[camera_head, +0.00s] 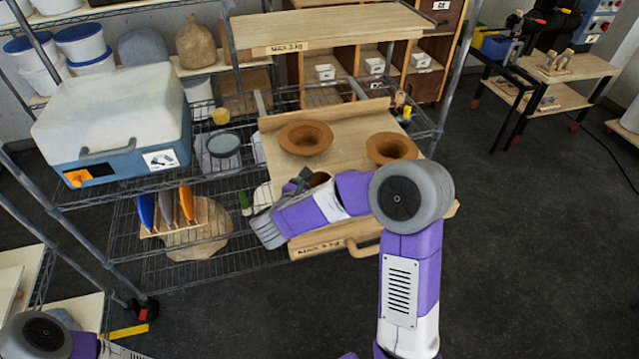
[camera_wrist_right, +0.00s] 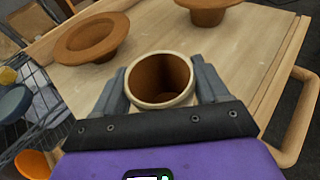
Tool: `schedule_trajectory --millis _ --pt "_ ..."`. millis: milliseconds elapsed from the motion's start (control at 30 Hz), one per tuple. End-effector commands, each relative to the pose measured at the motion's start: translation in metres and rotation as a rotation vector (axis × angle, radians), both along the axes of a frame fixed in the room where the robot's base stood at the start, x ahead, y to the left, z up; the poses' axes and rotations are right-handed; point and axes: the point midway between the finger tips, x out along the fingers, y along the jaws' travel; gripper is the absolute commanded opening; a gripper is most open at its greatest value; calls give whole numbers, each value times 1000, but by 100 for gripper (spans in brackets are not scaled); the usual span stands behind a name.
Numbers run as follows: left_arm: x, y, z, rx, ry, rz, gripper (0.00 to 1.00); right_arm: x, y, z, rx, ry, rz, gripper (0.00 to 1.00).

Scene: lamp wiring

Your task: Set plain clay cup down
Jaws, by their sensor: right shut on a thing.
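My right gripper (camera_head: 304,182) is shut on the plain clay cup (camera_head: 319,179), low over the pull-out wooden board (camera_head: 350,110). In the right wrist view the cup (camera_wrist_right: 160,80) sits between the two fingers of the gripper (camera_wrist_right: 160,88), its pale rim and empty brown inside facing the camera. In the head view the gripper and forearm hide most of the cup. I cannot tell whether its base touches the board. My left gripper is out of view; only part of my left arm shows at the lower left.
Two wide-rimmed brown clay bowls stand on the board, one at the back left (camera_head: 305,138) and one at the right (camera_head: 391,148). The board has a wooden handle (camera_head: 364,247) at its front. Left of it, a wire shelf holds a rack of coloured discs (camera_head: 168,212).

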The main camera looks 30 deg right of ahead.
Motion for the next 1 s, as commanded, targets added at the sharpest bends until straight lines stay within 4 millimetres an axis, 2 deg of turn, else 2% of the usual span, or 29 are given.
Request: schedule_trajectory --millis 233,267,400,767,1000 --pt "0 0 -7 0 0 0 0 0 0 -4 0 -1 0 33" --pt "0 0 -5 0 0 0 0 0 0 -3 1 1 0 78" --pt "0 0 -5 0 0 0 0 0 0 -3 1 1 0 100" --pt "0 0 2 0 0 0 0 0 0 2 0 1 0 100" --pt "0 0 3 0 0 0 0 -22 40 15 1 -1 9 100"
